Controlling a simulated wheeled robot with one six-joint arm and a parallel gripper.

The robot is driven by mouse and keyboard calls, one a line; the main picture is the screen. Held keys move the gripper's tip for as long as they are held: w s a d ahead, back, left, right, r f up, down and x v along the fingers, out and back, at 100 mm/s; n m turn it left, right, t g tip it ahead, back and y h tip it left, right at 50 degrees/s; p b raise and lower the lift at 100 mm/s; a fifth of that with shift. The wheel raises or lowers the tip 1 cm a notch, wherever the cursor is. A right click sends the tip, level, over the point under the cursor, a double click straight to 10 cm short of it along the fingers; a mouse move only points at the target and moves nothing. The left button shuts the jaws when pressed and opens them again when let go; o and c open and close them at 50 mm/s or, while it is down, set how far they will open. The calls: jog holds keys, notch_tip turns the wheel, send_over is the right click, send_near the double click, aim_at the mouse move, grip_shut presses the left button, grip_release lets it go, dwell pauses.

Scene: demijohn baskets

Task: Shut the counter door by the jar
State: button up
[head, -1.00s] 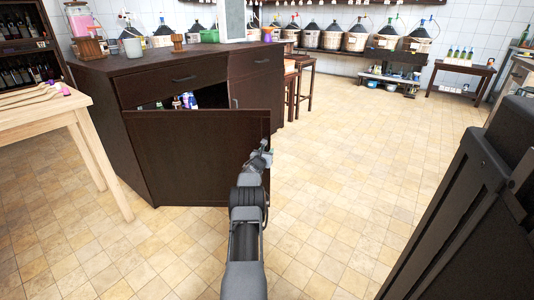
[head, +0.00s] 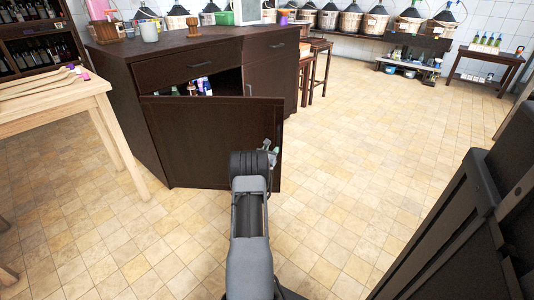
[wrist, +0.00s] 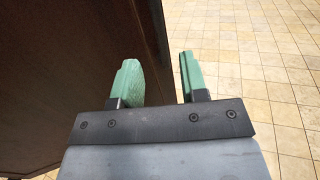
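The dark brown counter door (head: 208,140) stands open, swung out from the counter (head: 182,62) toward me. Bottles show in the opening above its top edge. The jar (head: 102,12), pinkish with a wooden base, is on the counter's left end, its top cut off by the frame. My gripper (head: 272,152) is by the door's right, free edge, partly hidden behind my arm.
A pale wooden table (head: 60,112) stands left of the counter. Stools (head: 316,70) stand behind the counter's right end. The tiled floor (head: 360,150) right of the door is clear. Basketed demijohns (head: 350,24) line the back wall.

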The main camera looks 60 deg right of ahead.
jog(key=shift+s+a+p, duration=0.15)
jog(key=shift+a+p, duration=0.4)
jog(key=shift+a, duration=1.55)
